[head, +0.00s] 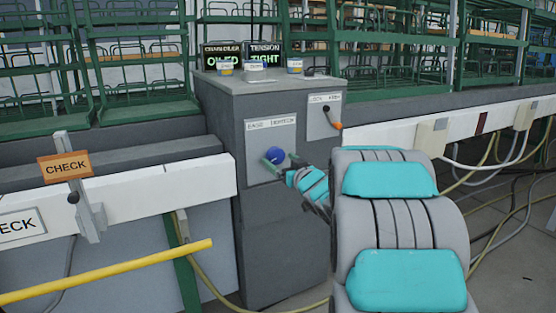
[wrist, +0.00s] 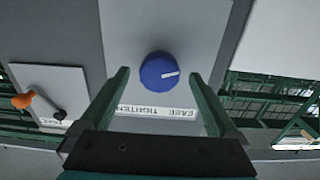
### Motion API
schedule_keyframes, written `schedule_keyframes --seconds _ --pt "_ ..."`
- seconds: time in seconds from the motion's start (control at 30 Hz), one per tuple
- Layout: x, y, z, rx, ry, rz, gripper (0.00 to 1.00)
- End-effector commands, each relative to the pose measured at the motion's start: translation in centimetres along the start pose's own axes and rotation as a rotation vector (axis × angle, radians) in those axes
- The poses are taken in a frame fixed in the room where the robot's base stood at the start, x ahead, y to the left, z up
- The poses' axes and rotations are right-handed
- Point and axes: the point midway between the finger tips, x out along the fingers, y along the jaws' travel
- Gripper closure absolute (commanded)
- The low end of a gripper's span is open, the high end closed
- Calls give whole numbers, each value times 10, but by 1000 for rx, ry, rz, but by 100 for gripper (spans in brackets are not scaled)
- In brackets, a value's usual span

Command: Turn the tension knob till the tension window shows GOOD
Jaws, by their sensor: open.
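The tension knob (head: 275,155) is a round blue knob on a light plate labelled EASE and TIGHTEN on the front of the grey cabinet. In the wrist view the fingers (wrist: 164,78) show gaps to the knob. The tension window (head: 265,54) on top of the cabinet reads TIGHT in green letters.
A second window (head: 221,57) beside it reads OILED. A plate with an orange-handled lever (head: 325,115) is right of the knob. Small tubs (head: 255,66) stand on the cabinet top. A CHECK sign (head: 66,167) and a yellow bar (head: 110,270) are at left.

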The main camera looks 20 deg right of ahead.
Motion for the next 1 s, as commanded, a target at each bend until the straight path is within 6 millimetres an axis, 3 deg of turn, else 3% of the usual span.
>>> schedule_keyframes --seconds 0.2,0.5,1.0 --pt "18 0 2 2 -3 0 4" --pt "19 0 1 1 -2 1 4" --pt "19 0 1 1 -2 1 59"
